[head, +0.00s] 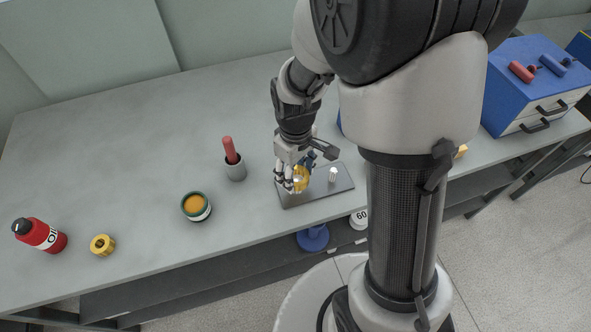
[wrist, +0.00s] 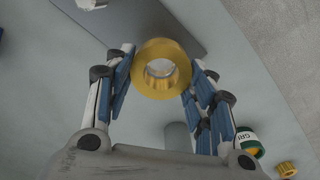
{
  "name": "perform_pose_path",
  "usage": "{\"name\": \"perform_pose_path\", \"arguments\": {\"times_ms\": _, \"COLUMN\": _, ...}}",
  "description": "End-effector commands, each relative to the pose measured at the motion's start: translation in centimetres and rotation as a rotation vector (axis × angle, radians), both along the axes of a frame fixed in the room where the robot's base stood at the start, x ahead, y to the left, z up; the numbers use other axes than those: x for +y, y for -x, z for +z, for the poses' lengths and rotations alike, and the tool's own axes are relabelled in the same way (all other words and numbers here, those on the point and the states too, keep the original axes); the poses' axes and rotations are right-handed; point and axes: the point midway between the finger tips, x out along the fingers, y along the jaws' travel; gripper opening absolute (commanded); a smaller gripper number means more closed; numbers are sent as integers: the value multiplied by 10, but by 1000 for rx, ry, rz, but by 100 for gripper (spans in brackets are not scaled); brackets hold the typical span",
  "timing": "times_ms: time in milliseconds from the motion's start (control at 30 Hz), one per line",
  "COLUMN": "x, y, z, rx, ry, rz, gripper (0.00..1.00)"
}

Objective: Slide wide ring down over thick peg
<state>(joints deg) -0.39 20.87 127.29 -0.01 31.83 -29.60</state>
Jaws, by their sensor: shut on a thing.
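The wide ring is a gold-yellow ring (wrist: 162,91) held between the fingers of my gripper (wrist: 163,72). In the head view the ring (head: 301,181) is at my gripper (head: 292,180), over the left part of a dark grey base plate (head: 335,191). A pale round end shows inside the ring's hole in the wrist view, seemingly the thick peg (wrist: 160,68); its body is hidden. I cannot tell how far the ring is down around it. A thinner white peg (head: 332,175) stands upright on the plate's right part.
Left of the plate stand a grey cup (head: 235,171) with a red-handled tool (head: 230,150) and a green tin (head: 196,206). A yellow knob-like part (head: 102,244) and red bottle (head: 40,235) lie further left. A blue drawer box (head: 528,85) is at right. The back-left bench is clear.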

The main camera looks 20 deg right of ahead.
Motion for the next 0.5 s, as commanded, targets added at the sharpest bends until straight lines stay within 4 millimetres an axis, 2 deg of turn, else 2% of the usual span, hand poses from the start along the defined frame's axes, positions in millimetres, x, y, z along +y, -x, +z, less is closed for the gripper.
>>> {"name": "perform_pose_path", "arguments": {"times_ms": 500, "x": 0, "y": 0, "z": -14, "rx": 0, "ry": 0, "rz": 0, "gripper": 22}}
